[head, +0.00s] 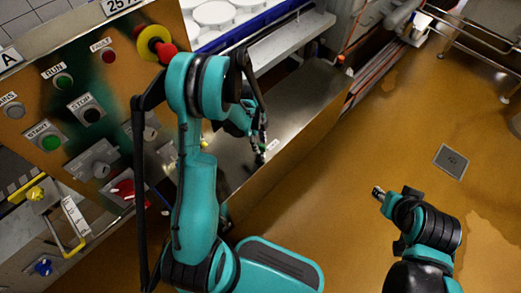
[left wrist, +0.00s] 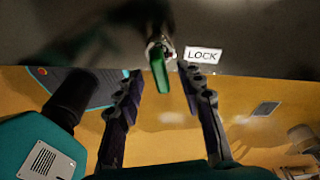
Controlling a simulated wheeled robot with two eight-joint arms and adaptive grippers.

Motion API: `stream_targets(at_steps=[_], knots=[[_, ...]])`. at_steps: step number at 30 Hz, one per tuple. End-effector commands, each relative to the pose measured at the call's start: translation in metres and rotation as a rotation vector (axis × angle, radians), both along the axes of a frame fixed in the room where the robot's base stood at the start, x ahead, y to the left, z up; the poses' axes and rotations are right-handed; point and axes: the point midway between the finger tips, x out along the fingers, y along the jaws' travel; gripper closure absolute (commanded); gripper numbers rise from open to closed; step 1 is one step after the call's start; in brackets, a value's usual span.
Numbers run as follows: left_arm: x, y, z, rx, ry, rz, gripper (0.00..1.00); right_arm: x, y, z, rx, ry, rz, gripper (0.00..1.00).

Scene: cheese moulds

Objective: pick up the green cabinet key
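The green cabinet key (left wrist: 159,70) is in the left wrist view, with its metal end at a round lock (left wrist: 160,45) on a dark metal panel, beside a white LOCK label (left wrist: 203,54). My left gripper (left wrist: 161,78) is open, with one finger on each side of the key and a gap visible to both. In the head view my left gripper (head: 259,148) is at the metal cabinet front, and its fingers mostly hide the key. My right gripper (head: 379,192) is over the floor on the right, too small to read its opening.
A control panel (head: 75,130) with buttons and an emergency stop (head: 157,45) stands left of my left arm. White round moulds (head: 214,14) sit in a blue-edged tray above the cabinet. The orange floor (head: 400,130) with a drain (head: 450,160) is open on the right.

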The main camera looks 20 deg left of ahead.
Motion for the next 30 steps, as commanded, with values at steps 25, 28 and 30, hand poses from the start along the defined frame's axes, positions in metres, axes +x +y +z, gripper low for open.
stream_targets(at_steps=[25, 28, 30], knots=[[0.000, -0.003, -0.022, 0.000, -0.001, 0.001, 1.00, 0.000, 0.000, -0.011, 0.000, 0.000, 0.000, 0.60], [0.000, -0.003, -0.020, 0.000, -0.001, 0.001, 1.00, 0.000, 0.000, -0.009, 0.000, 0.000, 0.000, 0.60], [0.000, -0.003, -0.015, 0.000, -0.001, 0.001, 1.00, 0.000, 0.000, -0.007, 0.000, 0.000, 0.000, 0.60]])
